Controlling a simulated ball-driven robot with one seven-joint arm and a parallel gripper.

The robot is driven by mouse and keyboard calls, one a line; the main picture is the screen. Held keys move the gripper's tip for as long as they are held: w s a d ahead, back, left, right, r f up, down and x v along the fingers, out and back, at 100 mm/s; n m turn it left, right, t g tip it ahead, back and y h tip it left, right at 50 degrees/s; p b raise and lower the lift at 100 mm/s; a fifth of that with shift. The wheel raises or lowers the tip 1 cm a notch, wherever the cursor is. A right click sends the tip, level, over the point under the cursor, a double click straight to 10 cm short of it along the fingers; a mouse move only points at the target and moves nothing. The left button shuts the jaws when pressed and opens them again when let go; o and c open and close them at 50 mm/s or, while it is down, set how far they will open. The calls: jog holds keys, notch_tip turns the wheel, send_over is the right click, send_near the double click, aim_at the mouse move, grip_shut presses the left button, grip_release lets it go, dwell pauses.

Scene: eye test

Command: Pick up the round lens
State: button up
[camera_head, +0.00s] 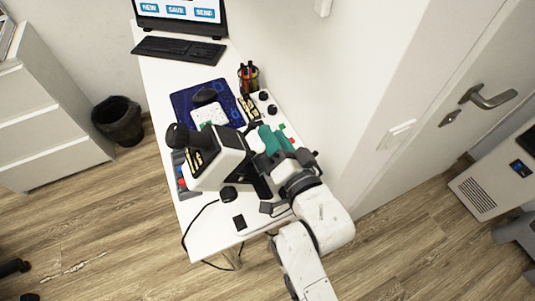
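Two small dark round pieces, (263,96) and (272,109), lie on the white table (163,83) near its right edge. Either may be the round lens; they are too small to tell. Another black round piece (228,193) shows near the front of the table. My white and dark arm reaches in from the bottom right over the table. My gripper (268,147) seems to be near the teal parts, below the two dark pieces in the picture. Its fingers cannot be made out clearly, nor whether they hold anything.
A bulky white and black device (220,160) covers much of the table's middle. Behind it are a blue mat (183,103), a mouse (205,96), a pen holder (248,76), a keyboard (178,49) and a screen (180,10). A wall borders the right side.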

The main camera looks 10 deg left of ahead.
grip_shut()
jog(key=shift+r, duration=0.15)
